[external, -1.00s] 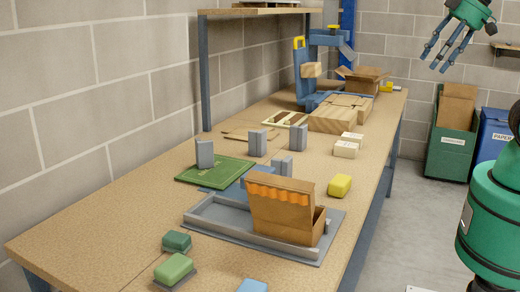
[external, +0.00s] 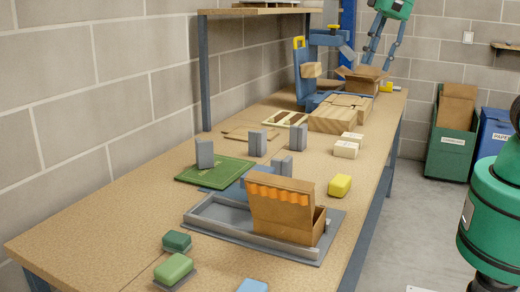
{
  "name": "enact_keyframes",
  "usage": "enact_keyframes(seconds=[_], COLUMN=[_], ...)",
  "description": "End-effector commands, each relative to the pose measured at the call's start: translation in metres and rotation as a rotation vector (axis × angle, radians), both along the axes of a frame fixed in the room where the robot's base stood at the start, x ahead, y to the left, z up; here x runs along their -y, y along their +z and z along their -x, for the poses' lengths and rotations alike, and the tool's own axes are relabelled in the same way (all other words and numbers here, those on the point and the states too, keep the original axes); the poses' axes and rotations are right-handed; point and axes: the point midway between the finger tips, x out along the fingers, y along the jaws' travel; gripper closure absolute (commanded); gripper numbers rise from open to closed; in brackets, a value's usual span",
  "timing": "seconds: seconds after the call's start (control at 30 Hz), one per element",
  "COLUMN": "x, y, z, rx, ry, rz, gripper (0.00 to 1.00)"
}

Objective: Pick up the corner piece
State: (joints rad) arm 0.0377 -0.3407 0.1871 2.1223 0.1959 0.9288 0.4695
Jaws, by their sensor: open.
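My gripper (external: 378,58) is open, with its fingers pointing down over the far end of the bench. In the picture it shows above and behind an open cardboard box (external: 363,80); its exact height over the bench is hard to tell. No part stands out clearly as the corner piece. A small pale wooden block (external: 311,70) sits at the blue stand (external: 303,88), left of my gripper. I see nothing between my fingers.
The long bench (external: 110,222) runs along a block wall. A shelf (external: 262,11) overhangs the back left.

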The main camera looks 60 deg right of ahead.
Motion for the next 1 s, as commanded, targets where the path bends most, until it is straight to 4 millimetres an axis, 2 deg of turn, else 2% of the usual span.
enact_keyframes(seconds=[0.1, 0.47, 0.8, 1.0], x=[-0.003, -0.01, -0.015, -0.017], y=[-0.013, -0.065, -0.137, -0.178], z=[-0.03, -0.111, -0.178, -0.206], rx=[-0.054, -0.213, -0.374, -0.454], ry=[-0.088, -0.365, -0.634, -0.768], rz=[-0.048, -0.176, -0.274, -0.315], gripper=[0.53, 0.53, 0.53, 0.53])
